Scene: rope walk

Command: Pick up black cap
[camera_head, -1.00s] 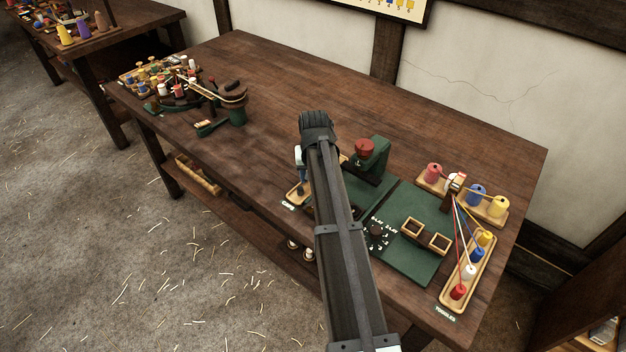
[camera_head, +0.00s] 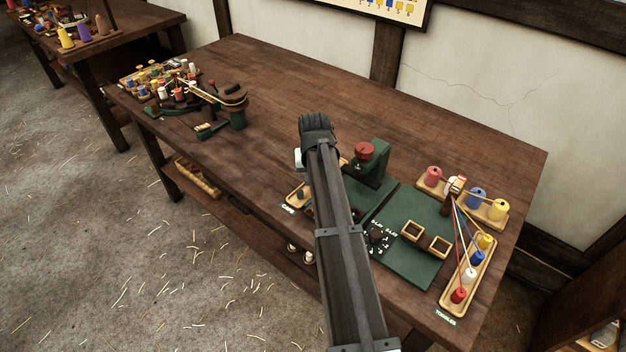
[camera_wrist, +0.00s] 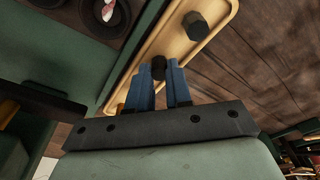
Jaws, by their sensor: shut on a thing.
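In the wrist view my gripper (camera_wrist: 160,73) has its two blue fingers closed on a small black cap (camera_wrist: 158,67), which shows between the fingertips. A second black cap (camera_wrist: 195,26) sits in the pale wooden tray (camera_wrist: 221,9), apart from the fingers. The held cap appears over the tray's near end; its height above the tray is hard to tell. In the head view the tray (camera_head: 291,201) with the label "CAPS" lies partly behind my arm, with a dark cap (camera_head: 300,194) in it. My fingers and the held cap are hidden there.
A green stand with a red top (camera_head: 364,151) is close to the right of my arm. Further right are a green board with two small wooden frames (camera_head: 412,230), spools on wooden trays (camera_head: 476,198) and strung threads. The back middle of the table (camera_head: 290,85) is clear.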

